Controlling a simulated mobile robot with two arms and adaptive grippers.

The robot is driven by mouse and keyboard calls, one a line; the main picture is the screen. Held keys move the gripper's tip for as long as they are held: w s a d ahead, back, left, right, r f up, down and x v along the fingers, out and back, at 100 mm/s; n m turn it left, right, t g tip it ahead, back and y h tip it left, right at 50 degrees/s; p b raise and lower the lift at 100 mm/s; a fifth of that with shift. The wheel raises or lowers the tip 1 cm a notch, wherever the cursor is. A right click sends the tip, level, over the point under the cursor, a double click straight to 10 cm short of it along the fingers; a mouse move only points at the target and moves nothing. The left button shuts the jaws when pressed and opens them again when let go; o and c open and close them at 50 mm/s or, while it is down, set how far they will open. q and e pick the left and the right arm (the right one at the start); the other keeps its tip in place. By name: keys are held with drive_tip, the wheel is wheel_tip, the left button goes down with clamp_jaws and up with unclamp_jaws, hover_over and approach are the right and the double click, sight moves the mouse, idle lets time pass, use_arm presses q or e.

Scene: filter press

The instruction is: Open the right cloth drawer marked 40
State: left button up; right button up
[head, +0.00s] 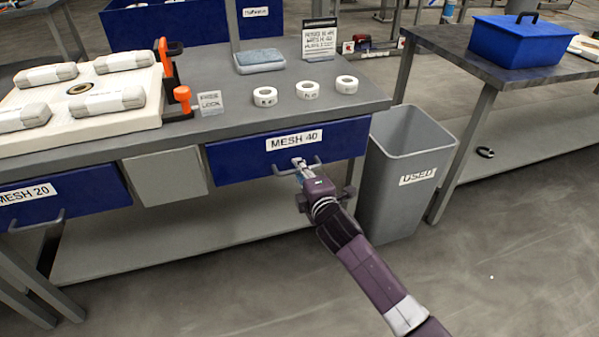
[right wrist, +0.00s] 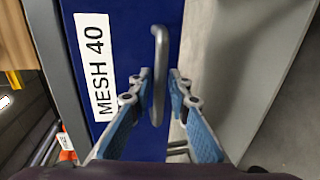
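The right cloth drawer (head: 235,160) is blue, labelled "MESH 40", and sits shut under the bench top. Its grey bar handle (head: 314,164) is on the front, below the label. My right gripper (head: 299,166) is at the handle. In the right wrist view, the handle (right wrist: 159,80) stands between the two blue-padded fingers of my right gripper (right wrist: 162,76), with gaps showing on both sides. The drawer front (right wrist: 135,20) and its label fill the left of that view. My left gripper is not in view.
A grey bin (head: 385,195) marked "USED" stands just right of the drawer. A "MESH 20" drawer (head: 90,190) is at the left. The bench top (head: 235,115) holds tape rolls, a cloth stack and a white filter plate. Floor in front is clear.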

drive_tip(key=shift+w, duration=0.15)
drive_tip(key=shift+c, duration=0.4)
clamp_jaws()
